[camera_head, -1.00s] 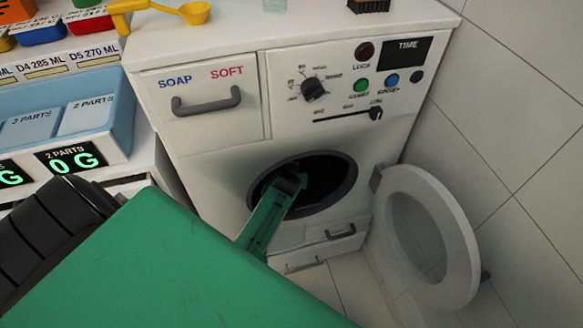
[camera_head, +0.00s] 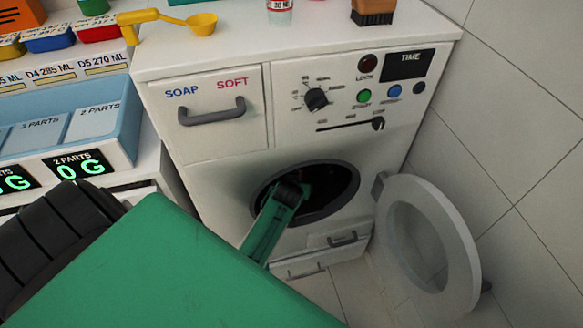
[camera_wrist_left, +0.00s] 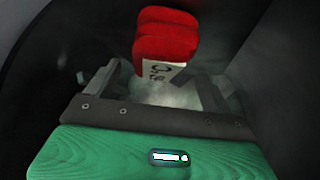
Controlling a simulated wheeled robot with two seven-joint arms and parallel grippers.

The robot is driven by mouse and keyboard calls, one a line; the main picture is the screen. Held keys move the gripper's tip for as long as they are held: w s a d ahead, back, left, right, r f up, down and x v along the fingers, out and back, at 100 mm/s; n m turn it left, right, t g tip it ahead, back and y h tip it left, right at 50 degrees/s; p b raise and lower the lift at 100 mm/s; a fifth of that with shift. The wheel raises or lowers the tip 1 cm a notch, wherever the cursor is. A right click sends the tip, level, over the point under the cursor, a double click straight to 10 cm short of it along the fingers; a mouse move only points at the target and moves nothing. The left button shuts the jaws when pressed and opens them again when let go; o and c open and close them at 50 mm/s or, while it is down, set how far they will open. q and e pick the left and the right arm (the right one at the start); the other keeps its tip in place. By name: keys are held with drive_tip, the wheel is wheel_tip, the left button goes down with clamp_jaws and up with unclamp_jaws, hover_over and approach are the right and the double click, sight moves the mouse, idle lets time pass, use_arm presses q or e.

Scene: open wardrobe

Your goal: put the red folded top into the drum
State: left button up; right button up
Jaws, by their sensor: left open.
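The red folded top (camera_wrist_left: 166,38) shows in the left wrist view, a thick double fold with a white printed tag hanging below it. It lies inside the dark drum, just beyond my left gripper (camera_wrist_left: 150,88). The gripper's two fingers are spread wide, one to each side of the tag, and do not close on the top. In the head view the washer's drum (camera_head: 335,185) is a dark round opening, and my green left arm reaches into it. The fingertips and the top are hidden there. My right gripper is not in view.
The round white door (camera_head: 462,240) hangs open to the right of the drum. A tiled wall (camera_head: 520,130) stands close on the right. On the washer top are a yellow scoop (camera_head: 200,19), a small bottle (camera_head: 280,12) and a brush (camera_head: 373,12). A blue bin (camera_head: 125,115) stands at left.

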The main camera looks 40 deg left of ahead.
use_arm(q)
drive_tip(key=p+v, duration=0.1)
drive_tip(key=v, duration=0.6)
drive_tip(key=s+d+f+m+g+h, duration=0.2)
drive_tip(key=s+d, duration=0.4)
drive_tip(key=s, duration=0.5)
drive_tip(key=s+d+f+m+g+h, duration=0.2)
drive_tip(key=s+d+f+m, duration=0.3)
drive_tip(key=s, duration=0.6)
drive_tip(key=shift+s+d+f+g+h, duration=0.3)
drive_tip(key=shift+s+d+f+g, duration=0.1)
drive_tip(key=shift+d+f+g, duration=0.2)
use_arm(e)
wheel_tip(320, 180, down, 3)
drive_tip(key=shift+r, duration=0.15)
use_arm(q)
drive_tip(key=shift+a, duration=0.1)
